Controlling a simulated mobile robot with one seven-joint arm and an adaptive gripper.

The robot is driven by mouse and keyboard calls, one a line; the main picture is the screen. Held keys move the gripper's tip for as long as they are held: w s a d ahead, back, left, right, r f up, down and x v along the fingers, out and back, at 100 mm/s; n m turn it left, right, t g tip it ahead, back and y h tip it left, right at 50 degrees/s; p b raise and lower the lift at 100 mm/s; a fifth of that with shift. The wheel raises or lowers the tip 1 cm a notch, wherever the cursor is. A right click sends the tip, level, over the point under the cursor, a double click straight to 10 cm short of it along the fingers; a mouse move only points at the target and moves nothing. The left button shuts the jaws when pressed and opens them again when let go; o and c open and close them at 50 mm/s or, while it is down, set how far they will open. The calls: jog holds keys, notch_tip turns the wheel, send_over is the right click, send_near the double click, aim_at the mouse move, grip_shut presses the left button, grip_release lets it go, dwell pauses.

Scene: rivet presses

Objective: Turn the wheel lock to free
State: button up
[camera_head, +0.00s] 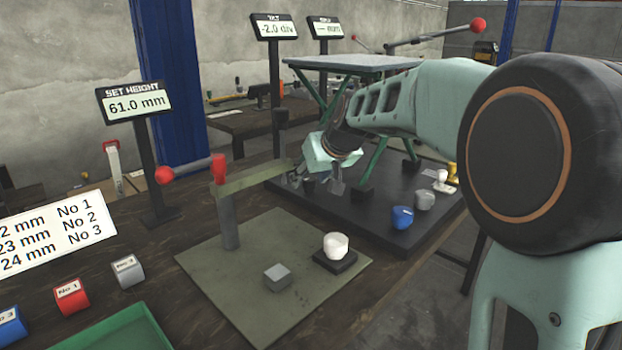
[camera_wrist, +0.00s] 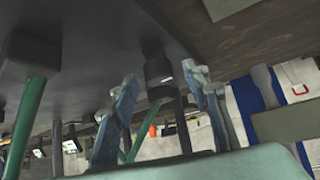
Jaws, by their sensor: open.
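No part I can read as labelled wheel lock shows, so I cannot tell which part it is. My gripper (camera_head: 320,184) is open, low over the left part of the black base plate (camera_head: 350,228), close to the end of the olive lever bar (camera_head: 255,177). In the wrist view, my gripper's two fingers (camera_wrist: 164,105) stand apart, with a dark post (camera_wrist: 158,72) showing in the gap. I cannot tell whether they touch it. My arm hides part of the plate and the green-legged stand (camera_head: 352,63). A blue knob (camera_head: 402,217) and a grey knob (camera_head: 425,200) sit on the plate's right side.
A green-grey mat plate (camera_head: 235,290) holds a grey block (camera_head: 277,277) and a white knob (camera_head: 336,245). A red-ended lever (camera_head: 165,176) and a display reading 61.0 mm (camera_head: 136,104) stand left. Labelled cylinders (camera_head: 70,297) and a green tray (camera_head: 110,330) lie at front left.

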jog(key=c, duration=1.2)
jog(key=shift+o, duration=0.2)
